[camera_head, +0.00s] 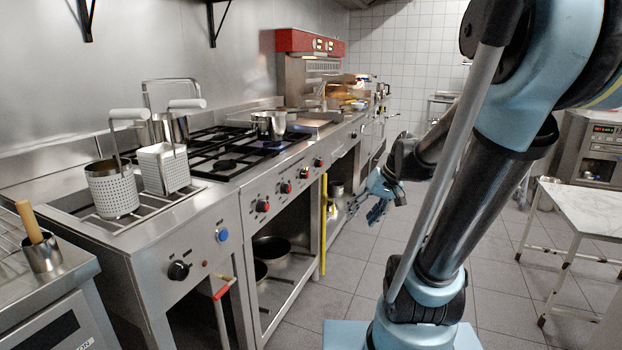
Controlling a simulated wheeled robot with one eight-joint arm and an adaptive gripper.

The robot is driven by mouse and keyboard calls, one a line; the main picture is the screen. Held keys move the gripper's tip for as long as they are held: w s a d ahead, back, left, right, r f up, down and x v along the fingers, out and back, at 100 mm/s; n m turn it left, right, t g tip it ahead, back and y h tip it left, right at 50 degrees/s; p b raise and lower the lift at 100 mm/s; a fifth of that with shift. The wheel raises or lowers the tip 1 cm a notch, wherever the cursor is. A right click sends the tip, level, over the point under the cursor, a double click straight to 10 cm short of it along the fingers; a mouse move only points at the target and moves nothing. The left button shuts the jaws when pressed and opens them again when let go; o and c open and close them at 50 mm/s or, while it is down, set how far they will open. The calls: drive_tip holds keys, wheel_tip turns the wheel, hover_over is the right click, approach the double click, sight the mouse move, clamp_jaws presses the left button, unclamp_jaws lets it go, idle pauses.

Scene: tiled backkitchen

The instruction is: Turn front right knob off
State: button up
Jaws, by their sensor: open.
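The gas stove (228,178) stands left of centre with black grates on top. Its front panel carries a row of red-marked knobs: a near knob (262,206), a second knob (285,188), a third knob (304,172) and a far knob (318,162). The knobs are too small for their settings to be read. A metal pot (268,125) stands on the far grates, with a bluish glow beside it. My gripper (368,207) is open and empty, in the aisle right of the stove front, apart from the knobs.
A pasta cooker with perforated baskets (112,190) and a black knob (179,270) is nearer. A yellow vertical bar (324,225) stands at the stove's far end, near the knobs. A marble-topped table (580,205) is at right. The tiled floor (345,275) between is clear.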

drive_tip(key=w+a+r+n+y, duration=0.1)
drive_tip(key=w+a+y, duration=0.1)
drive_tip(key=w, duration=0.3)
drive_tip(key=w+a+r+y, duration=0.1)
drive_tip(key=w+a, duration=0.1)
drive_tip(key=w, duration=0.4)
drive_tip(key=n+t+y, duration=0.3)
drive_tip(key=t+y, duration=0.1)
drive_tip(key=y, duration=0.5)
approach(305, 174)
drive_tip(key=w+a, duration=0.5)
drive_tip(key=a, duration=0.2)
drive_tip(key=shift+f, duration=0.35)
drive_tip(key=shift+a, duration=0.1)
drive_tip(key=c, duration=1.1)
